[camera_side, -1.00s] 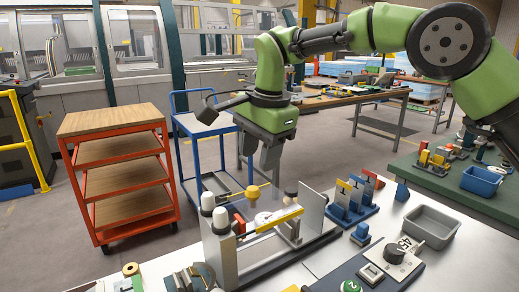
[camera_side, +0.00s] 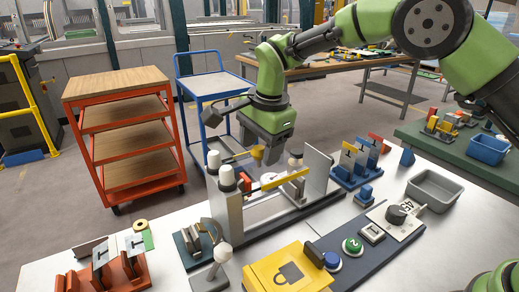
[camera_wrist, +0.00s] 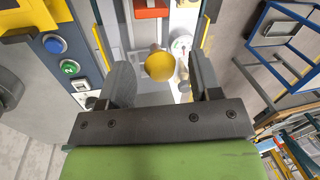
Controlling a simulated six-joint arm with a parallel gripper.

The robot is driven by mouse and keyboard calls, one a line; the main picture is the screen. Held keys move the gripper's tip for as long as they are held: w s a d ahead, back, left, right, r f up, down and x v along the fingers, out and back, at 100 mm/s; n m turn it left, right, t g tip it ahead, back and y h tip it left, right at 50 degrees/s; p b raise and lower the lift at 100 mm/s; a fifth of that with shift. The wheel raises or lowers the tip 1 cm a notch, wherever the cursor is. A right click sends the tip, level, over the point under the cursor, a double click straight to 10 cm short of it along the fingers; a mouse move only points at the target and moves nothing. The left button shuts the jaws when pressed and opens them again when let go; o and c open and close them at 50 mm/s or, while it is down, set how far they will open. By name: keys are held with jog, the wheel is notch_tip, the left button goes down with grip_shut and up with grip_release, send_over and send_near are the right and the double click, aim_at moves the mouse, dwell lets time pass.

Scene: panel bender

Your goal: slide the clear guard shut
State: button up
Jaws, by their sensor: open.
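The small bender fixture (camera_side: 265,222) stands on the light table. It has white-capped posts at its left, a grey upright plate (camera_side: 318,170) at its right and a yellow bar (camera_side: 280,188) across its front. A round yellow knob (camera_side: 257,153) stands above the fixture. The guard's clear pane is too faint to make out surely. My gripper (camera_side: 270,158) is low over the fixture, pointing down. In the wrist view my open gripper (camera_wrist: 160,70) has one finger on each side of the yellow knob (camera_wrist: 158,66), with gaps showing. I cannot tell how deep the knob sits between them.
In front of the fixture are a yellow padlock-marked box (camera_side: 288,270), blue and green buttons (camera_side: 352,245) and a dial (camera_side: 398,213). A grey tray (camera_side: 433,188) and a blue rack (camera_side: 355,165) are at the right. An orange cart (camera_side: 118,75) and blue trolley (camera_side: 213,85) stand behind.

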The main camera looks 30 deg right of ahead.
aim_at(240, 157)
jog(key=shift+w+f, duration=0.2)
jog(key=shift+f, duration=0.6)
grip_shut()
jog(key=shift+a, duration=2.1)
grip_release()
notch_tip(240, 157, up, 10)
jog(key=s, duration=0.2)
jog(key=shift+d, duration=0.2)
jog(key=shift+f, duration=0.1)
